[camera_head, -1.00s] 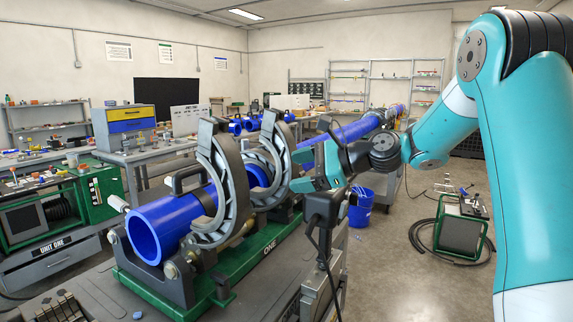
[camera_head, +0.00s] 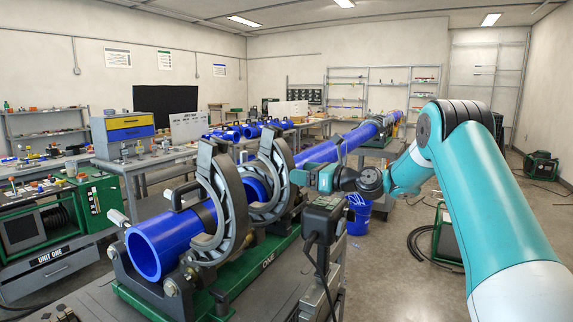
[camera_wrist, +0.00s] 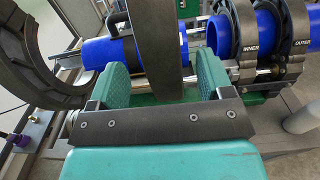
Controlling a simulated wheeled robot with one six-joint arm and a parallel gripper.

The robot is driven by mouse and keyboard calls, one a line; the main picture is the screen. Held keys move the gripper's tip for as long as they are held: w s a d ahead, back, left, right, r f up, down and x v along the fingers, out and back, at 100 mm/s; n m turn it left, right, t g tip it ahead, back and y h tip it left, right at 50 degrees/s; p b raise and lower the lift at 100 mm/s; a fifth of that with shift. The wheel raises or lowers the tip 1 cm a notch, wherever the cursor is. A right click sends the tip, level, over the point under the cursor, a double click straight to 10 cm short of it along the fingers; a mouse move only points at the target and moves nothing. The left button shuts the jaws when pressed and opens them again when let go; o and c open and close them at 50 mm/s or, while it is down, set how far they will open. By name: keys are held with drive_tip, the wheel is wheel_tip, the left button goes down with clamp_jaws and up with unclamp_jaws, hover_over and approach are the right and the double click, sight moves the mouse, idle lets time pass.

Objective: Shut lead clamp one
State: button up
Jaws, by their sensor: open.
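Two raised dark clamp halves stand open over the blue pipe on the green cart base marked ONE (camera_head: 255,275): a near one (camera_head: 222,195) and a far one (camera_head: 278,165). I cannot read which is lead clamp one. My gripper (camera_wrist: 160,68) is open, close by the far raised half on its right side in the head view. In the wrist view a dark curved clamp half (camera_wrist: 158,30) stands between the two green finger pads, with gaps showing on both sides. Another raised half (camera_wrist: 35,60) is at left. The fingertips are unclear in the head view.
Shut clamps marked INNER (camera_wrist: 240,45) and OUTER (camera_wrist: 295,40) hold blue pipe at right in the wrist view. A blue bucket (camera_head: 359,215) stands on the floor.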

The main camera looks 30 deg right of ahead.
sight(286, 170)
drive_tip(key=p+x, duration=0.1)
drive_tip(key=x, duration=0.4)
drive_tip(key=shift+w+a, duration=0.2)
drive_tip(key=shift+w, duration=0.1)
drive_tip(key=c, duration=0.8)
drive_tip(key=shift+o, duration=0.2)
drive_tip(key=shift+p, duration=0.3)
